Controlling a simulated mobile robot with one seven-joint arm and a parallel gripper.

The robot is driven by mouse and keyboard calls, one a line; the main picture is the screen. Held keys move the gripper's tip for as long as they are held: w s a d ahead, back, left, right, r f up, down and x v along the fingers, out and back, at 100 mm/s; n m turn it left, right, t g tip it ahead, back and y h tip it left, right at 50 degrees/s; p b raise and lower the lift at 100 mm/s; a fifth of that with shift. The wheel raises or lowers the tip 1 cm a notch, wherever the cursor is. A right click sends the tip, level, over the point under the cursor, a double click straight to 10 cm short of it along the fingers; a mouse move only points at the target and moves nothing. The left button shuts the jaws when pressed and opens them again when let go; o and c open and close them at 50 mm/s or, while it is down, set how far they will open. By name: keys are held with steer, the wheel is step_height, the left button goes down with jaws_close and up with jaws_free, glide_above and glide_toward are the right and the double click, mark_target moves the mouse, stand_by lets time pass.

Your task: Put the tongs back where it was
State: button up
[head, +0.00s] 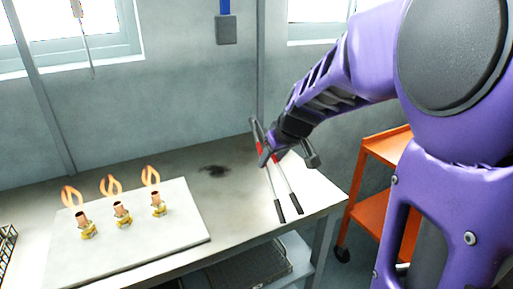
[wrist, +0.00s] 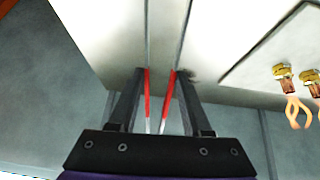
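The tongs (head: 284,187) have thin grey arms, red sections and black ends. In the head view they slant from the back of the bench toward its front right edge, with the black ends lowest. My gripper (head: 271,153) is at their red part. In the wrist view the two fingers of my gripper (wrist: 160,78) stand on either side of the tongs' red sections (wrist: 148,92), seemingly closed against them. The tongs' upper end overlaps the wall in the head view, so they seem raised off the bench. I cannot tell whether the black ends touch it.
A grey bench (head: 235,190) has free room around a dark stain (head: 214,170). A pale board (head: 130,245) at left holds three brass burners (head: 123,215) with flames. A wire basket (head: 8,245) is at far left. An orange cart (head: 385,145) stands right of the bench.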

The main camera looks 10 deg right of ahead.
steer(key=shift+f+b, duration=0.35)
steer(key=shift+b, duration=0.1)
steer(key=shift+f+b, duration=0.3)
steer(key=shift+r, duration=0.1)
steer(key=o, duration=0.6)
steer(key=shift+c, duration=0.2)
